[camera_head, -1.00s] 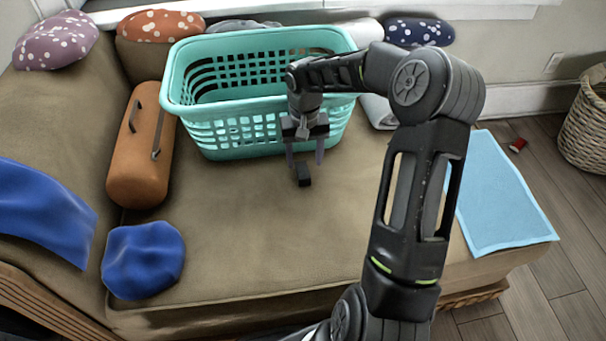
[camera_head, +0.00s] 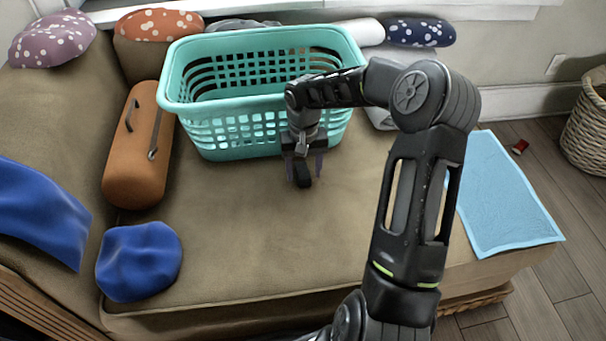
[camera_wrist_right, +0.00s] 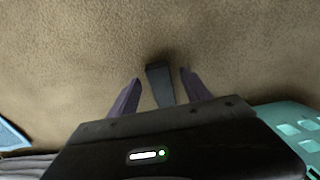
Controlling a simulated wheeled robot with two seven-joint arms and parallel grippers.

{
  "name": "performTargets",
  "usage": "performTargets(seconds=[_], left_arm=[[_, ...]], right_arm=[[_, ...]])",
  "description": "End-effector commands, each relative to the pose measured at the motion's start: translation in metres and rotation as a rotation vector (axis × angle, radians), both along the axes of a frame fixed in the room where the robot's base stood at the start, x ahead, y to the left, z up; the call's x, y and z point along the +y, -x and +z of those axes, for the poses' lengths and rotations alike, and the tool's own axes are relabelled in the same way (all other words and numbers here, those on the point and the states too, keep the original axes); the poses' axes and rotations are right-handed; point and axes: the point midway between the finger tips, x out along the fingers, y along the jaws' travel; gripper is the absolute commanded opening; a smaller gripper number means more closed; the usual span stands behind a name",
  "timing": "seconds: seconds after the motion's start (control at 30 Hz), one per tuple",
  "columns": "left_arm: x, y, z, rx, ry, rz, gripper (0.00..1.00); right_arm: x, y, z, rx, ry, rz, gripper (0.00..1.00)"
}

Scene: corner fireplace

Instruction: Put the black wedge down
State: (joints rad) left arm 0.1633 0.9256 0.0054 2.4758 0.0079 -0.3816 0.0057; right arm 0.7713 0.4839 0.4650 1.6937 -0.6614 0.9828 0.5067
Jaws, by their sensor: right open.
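The black wedge (camera_head: 303,179) is a small dark block on the tan couch seat, in front of the turquoise basket. My right gripper (camera_head: 305,178) points down over it, with its fingers on either side. In the right wrist view the wedge (camera_wrist_right: 160,85) stands between the two spread fingers of the gripper (camera_wrist_right: 160,76), with a visible gap on each side. Its near end is hidden by the gripper body. The wedge appears to rest on the cushion. My left gripper is out of view.
The turquoise laundry basket (camera_head: 235,140) stands right behind the gripper. A brown bolster (camera_head: 138,165) and a blue cushion (camera_head: 140,262) lie to the left. A light blue mat (camera_head: 503,195) lies at the right. The seat's front middle is clear.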

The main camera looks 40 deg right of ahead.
Motion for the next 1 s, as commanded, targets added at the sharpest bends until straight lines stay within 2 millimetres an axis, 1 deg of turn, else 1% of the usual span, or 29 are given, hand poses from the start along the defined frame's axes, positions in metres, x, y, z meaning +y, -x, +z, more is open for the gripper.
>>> performTargets(seconds=[0.17,0.83,1.0], left_arm=[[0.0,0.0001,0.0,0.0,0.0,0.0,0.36],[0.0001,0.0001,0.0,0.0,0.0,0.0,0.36],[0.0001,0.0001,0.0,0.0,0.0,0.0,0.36]], right_arm=[[-0.0001,0.0,0.0,0.0,0.0,0.0,0.56],[-0.0001,0.0,0.0,0.0,0.0,0.0,0.01],[-0.0001,0.0,0.0001,0.0,0.0,0.0,0.0]])
